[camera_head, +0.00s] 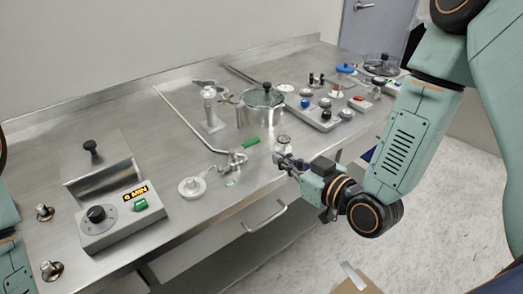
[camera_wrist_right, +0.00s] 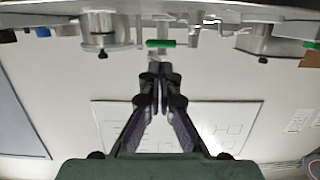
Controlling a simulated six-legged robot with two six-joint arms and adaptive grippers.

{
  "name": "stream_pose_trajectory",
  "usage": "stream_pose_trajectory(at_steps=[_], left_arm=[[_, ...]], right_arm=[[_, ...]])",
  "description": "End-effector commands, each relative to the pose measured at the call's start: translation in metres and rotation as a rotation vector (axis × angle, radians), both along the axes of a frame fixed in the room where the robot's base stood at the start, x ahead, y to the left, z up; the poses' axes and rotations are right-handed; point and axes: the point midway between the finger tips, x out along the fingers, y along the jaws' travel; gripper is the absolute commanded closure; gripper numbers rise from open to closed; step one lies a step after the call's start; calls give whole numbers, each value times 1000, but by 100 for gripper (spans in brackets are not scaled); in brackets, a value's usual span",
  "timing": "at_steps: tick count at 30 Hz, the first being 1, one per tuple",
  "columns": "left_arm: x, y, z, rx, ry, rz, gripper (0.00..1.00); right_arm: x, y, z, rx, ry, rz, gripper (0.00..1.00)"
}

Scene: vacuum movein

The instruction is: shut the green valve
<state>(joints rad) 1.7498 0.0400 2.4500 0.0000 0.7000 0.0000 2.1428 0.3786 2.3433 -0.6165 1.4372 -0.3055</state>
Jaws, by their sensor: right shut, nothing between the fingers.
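The green valve handle (camera_head: 251,142) sticks out from a metal valve fitting (camera_head: 235,158) on the steel bench, in front of the lidded glass vessel. In the right wrist view a green bar (camera_wrist_right: 160,43) lies across, just beyond the fingertips; it looks like this handle. My right gripper (camera_head: 281,160) is to the right of the handle and a little nearer the bench's front edge, apart from it. Its fingers (camera_wrist_right: 159,72) are shut with nothing between them. Only parts of my left arm show at the left edge; its gripper is out of view.
The lidded vessel (camera_head: 261,106) stands close behind the valve. A small gauge-like knob (camera_head: 283,141) is beside my right gripper. A control box (camera_head: 118,218) with a display is at left, a knob panel (camera_head: 325,116) at right. A drawer handle (camera_head: 265,217) juts out below.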

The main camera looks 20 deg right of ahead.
Motion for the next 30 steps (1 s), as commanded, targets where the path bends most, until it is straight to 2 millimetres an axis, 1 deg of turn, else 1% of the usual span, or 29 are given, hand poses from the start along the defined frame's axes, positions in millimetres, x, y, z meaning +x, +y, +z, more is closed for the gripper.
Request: stream_pose_trajectory(at_steps=[12, 16, 21, 30], left_arm=[[0, 0, -9, 0, 0, 0, 60], [0, 0, -10, 0, 0, 0, 60], [0, 0, -11, 0, 0, 0, 60], [0, 0, -11, 0, 0, 0, 60]], right_arm=[[51, 21, -11, -3, -2, 4, 100], [64, 26, -14, -1, -1, 2, 100], [72, 29, -15, 1, -1, 1, 100], [72, 29, -15, 1, 0, 0, 100]])
